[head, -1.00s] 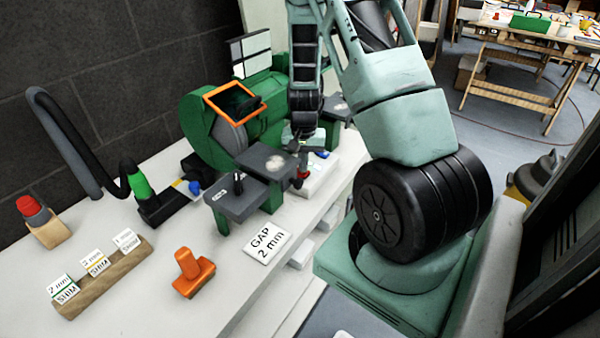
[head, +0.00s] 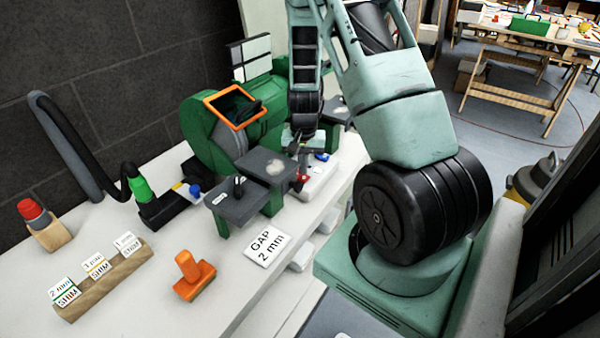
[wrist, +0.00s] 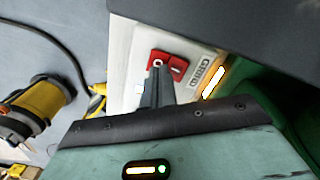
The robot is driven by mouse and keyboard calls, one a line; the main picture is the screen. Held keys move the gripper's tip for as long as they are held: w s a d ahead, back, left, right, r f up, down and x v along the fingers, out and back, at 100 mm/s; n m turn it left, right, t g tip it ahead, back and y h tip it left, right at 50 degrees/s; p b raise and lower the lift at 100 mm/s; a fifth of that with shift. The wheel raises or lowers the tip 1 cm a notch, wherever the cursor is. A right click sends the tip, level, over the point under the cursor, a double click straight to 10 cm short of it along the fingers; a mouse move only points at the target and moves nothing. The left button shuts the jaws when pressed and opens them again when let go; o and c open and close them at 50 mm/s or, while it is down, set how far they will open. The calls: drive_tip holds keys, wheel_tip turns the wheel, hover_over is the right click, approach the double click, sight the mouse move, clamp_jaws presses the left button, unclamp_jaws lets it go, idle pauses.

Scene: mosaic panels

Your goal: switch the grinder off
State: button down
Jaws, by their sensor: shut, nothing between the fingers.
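The green grinder (head: 212,140) stands on the white bench, with an orange-framed shield (head: 235,106). At its right front is a white switch box (head: 318,180), partly hidden behind my arm and a grey rest. In the wrist view the switch box (wrist: 140,42) carries a red rocker switch (wrist: 177,68) marked O and I, and a lit amber strip (wrist: 214,83). My gripper (wrist: 158,72) is shut and empty. Its fingertips overlap the lower edge of the O side; I cannot tell whether they touch. In the head view my gripper (head: 302,152) is just above the box.
Grey rests (head: 240,205) stand in front of the grinder. A GAP 2 mm card (head: 267,246), an orange stamp-like block (head: 194,275), a shim rack (head: 105,280) and a red-topped button (head: 33,212) are on the bench. A black hose (head: 70,145) rises at left.

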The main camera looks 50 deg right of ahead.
sight(303, 177)
wheel_tip(303, 177, up, 6)
drive_tip(key=p, duration=0.4)
drive_tip(key=shift+f, duration=0.2)
idle(0.5)
